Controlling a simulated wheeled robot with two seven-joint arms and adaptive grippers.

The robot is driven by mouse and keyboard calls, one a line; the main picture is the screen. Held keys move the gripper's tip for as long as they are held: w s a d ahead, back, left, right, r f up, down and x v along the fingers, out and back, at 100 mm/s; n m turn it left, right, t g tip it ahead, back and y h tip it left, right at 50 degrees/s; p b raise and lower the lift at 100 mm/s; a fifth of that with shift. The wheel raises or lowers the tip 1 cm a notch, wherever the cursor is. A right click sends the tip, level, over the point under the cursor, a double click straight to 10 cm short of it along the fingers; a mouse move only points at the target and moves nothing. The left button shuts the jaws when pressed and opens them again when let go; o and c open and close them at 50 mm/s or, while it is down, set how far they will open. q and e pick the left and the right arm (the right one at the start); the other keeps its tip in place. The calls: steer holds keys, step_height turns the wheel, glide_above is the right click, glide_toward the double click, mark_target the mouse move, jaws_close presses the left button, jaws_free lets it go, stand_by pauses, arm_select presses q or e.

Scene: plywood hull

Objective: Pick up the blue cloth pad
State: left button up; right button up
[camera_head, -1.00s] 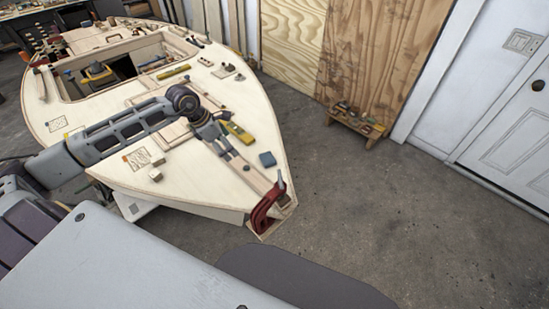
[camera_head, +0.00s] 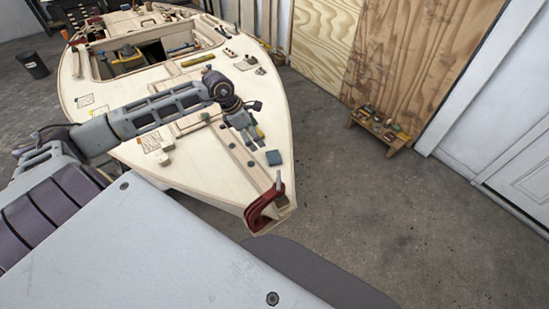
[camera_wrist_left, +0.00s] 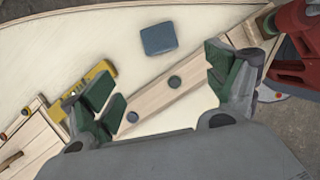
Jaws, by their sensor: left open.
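The blue cloth pad (camera_head: 274,158) is a small square lying flat on the pale plywood deck (camera_head: 222,186), near the narrow end of the hull. It also shows in the left wrist view (camera_wrist_left: 158,38), above the gap between the fingers. My left gripper (camera_head: 249,144) hangs over the deck just left of the pad. In the left wrist view the left gripper (camera_wrist_left: 164,92) has its green-padded fingers spread wide with nothing between them. The pad is outside the fingers. My right gripper is not in view.
A red clamp (camera_head: 264,208) stands at the hull's tip, close to the pad. A yellow tool (camera_wrist_left: 92,90) lies beside the left finger. A wooden strip (camera_wrist_left: 165,94) with dark round plugs runs beneath the gripper. A small stool (camera_head: 380,130) with items stands on open floor.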

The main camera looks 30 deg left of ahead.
arm_select(q)
glide_toward(273, 157)
steer(key=shift+w+f+p, duration=0.15)
steer(key=shift+f, duration=0.7)
steer(key=shift+w+f+p, duration=0.15)
steer(key=shift+f, duration=0.7)
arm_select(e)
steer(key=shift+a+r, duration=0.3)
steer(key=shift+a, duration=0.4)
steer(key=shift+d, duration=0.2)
